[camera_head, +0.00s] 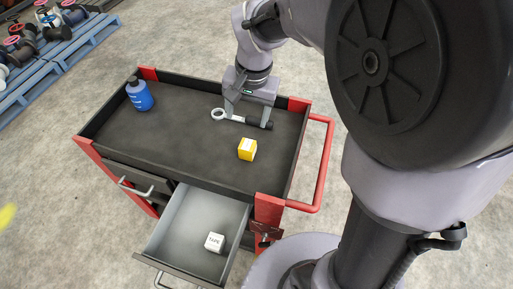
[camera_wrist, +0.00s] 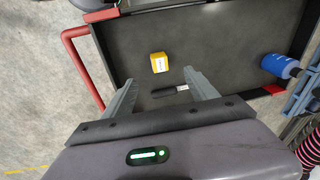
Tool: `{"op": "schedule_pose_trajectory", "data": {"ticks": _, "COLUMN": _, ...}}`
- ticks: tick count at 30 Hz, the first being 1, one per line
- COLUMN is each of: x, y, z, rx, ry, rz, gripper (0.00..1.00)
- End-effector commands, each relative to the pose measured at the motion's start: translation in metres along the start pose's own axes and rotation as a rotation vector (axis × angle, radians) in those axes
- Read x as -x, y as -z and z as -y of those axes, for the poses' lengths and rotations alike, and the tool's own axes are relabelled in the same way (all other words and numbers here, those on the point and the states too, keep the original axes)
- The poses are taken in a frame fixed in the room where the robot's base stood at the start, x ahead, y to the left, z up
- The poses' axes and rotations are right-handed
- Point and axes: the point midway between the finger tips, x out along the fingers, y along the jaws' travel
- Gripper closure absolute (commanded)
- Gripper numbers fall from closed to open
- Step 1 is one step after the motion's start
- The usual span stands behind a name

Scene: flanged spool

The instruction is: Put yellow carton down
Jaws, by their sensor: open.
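The yellow carton (camera_head: 247,149) stands on the dark top tray of the red-and-black cart (camera_head: 180,125), toward its right front. It also shows in the wrist view (camera_wrist: 159,62), beyond the fingertips and apart from them. My gripper (camera_head: 248,115) is open above the tray, behind the carton in the head view. In the wrist view its two fingers (camera_wrist: 161,76) are spread with nothing held between them. A ring-ended tool with a dark handle (camera_head: 255,122) lies beneath the gripper; its handle shows between the fingers (camera_wrist: 168,90). Whether a finger touches the tool, I cannot tell.
A blue bottle (camera_head: 139,95) stands at the tray's far left corner. An open drawer (camera_head: 187,240) below the tray holds a white box (camera_head: 214,242). A red handle (camera_head: 322,165) runs along the cart's right side. The tray's middle left is clear.

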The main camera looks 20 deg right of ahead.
Motion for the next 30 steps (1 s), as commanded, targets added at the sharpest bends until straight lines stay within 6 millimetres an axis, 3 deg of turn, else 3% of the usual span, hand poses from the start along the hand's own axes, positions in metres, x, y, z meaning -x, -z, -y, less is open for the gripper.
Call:
{"op": "schedule_pose_trajectory", "data": {"ticks": 1, "x": 0.034, "y": -0.023, "z": -0.008, "rx": 0.022, "ry": 0.047, "rz": -0.045, "gripper": 0.33}}
{"op": "schedule_pose_trajectory", "data": {"ticks": 3, "x": 0.068, "y": -0.061, "z": -0.022, "rx": 0.062, "ry": 0.11, "rz": -0.103, "gripper": 0.33}}
{"op": "schedule_pose_trajectory", "data": {"ticks": 6, "x": 0.093, "y": -0.111, "z": -0.042, "rx": 0.115, "ry": 0.185, "rz": -0.177, "gripper": 0.33}}
{"op": "schedule_pose_trajectory", "data": {"ticks": 9, "x": 0.099, "y": -0.143, "z": -0.056, "rx": 0.152, "ry": 0.234, "rz": -0.229, "gripper": 0.33}}
{"op": "schedule_pose_trajectory", "data": {"ticks": 13, "x": 0.098, "y": -0.16, "z": -0.063, "rx": 0.173, "ry": 0.259, "rz": -0.257, "gripper": 0.33}}
{"op": "schedule_pose_trajectory", "data": {"ticks": 22, "x": 0.091, "y": -0.162, "z": -0.064, "rx": 0.174, "ry": 0.26, "rz": -0.258, "gripper": 0.33}}
{"op": "schedule_pose_trajectory", "data": {"ticks": 28, "x": 0.02, "y": -0.17, "z": -0.074, "rx": 0.174, "ry": 0.26, "rz": -0.258, "gripper": 0.33}}
{"op": "schedule_pose_trajectory", "data": {"ticks": 30, "x": 0.004, "y": -0.172, "z": -0.076, "rx": 0.174, "ry": 0.26, "rz": -0.257, "gripper": 0.33}}
